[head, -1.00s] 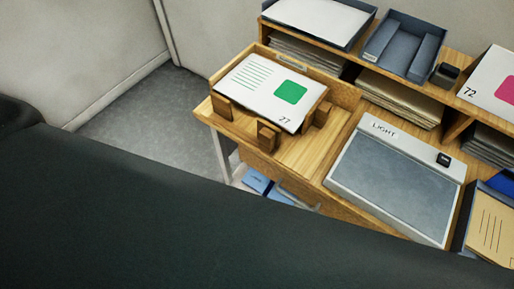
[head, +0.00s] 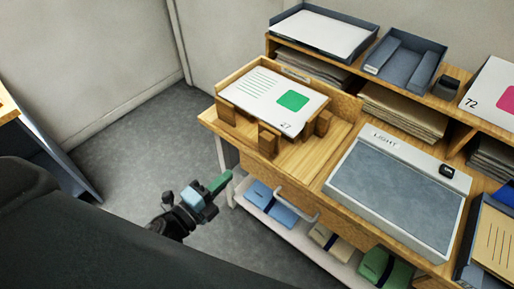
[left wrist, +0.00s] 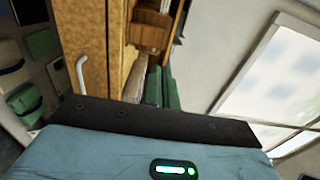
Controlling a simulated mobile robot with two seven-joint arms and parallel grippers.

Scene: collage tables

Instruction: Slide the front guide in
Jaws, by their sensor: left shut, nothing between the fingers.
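A white sheet (head: 285,92) with a green square and the number 27 lies in a wooden jogger tray on the left end of the wooden desk. Small brown wooden guide blocks stand around it: a left one (head: 226,110), a front one (head: 269,140) and a right one (head: 323,122). The front block stands a little apart from the sheet's near edge. My left gripper (head: 226,179) is shut and empty, low and left of the desk's near left corner. In the left wrist view its green fingers (left wrist: 165,90) point toward a brown wooden block (left wrist: 150,28). My right gripper is out of view.
A light pad (head: 398,190) lies right of the jogger. Grey trays (head: 405,62) and paper stacks fill the shelf behind. A drawer handle (head: 298,204) sticks out below the desktop, above a low shelf with coloured bundles. The floor left of the desk is clear.

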